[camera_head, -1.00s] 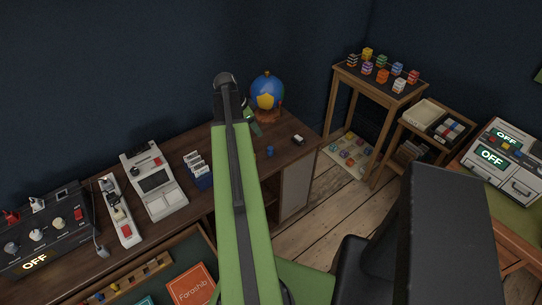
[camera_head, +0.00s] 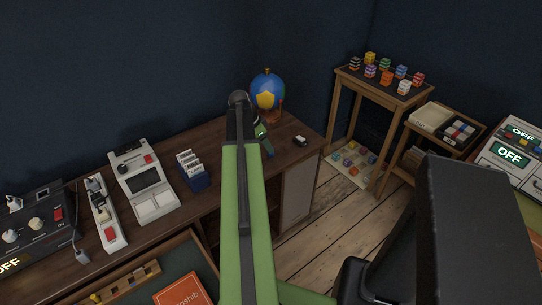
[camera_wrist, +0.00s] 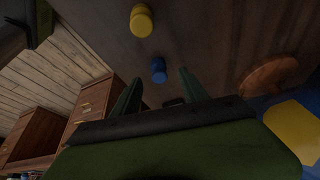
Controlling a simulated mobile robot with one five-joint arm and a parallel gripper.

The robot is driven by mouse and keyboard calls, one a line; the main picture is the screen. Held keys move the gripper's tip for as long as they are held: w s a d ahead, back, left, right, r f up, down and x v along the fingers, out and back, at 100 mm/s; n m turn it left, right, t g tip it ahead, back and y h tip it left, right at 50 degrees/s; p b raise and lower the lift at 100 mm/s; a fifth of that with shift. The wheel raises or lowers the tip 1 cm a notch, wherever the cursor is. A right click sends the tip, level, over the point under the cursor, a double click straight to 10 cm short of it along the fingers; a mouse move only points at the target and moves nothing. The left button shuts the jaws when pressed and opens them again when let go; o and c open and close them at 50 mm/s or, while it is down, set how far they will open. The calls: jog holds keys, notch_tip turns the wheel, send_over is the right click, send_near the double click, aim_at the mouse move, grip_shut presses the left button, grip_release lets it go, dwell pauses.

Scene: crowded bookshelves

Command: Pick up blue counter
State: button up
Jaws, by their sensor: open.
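The blue counter (camera_wrist: 158,70) is a small cylinder on the dark wooden desktop. In the wrist view it appears between the tips of my gripper (camera_wrist: 162,80), slightly beyond them. My gripper is open with nothing held, and its two green fingers stand apart. In the head view my gripper (camera_head: 265,141) is over the right end of the desk, in front of the globe. Whether the fingers touch the counter cannot be told.
A small black-and-white object (camera_head: 300,141) lies near the desk's right end. A card holder (camera_head: 192,171) stands left.

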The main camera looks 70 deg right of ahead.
jog(key=b+x, duration=0.3)
jog(key=x, duration=0.2)
jog(key=shift+s+a+b, duration=0.1)
jog(key=shift+b, duration=0.3)
jog(key=shift+r, duration=0.15)
grip_shut()
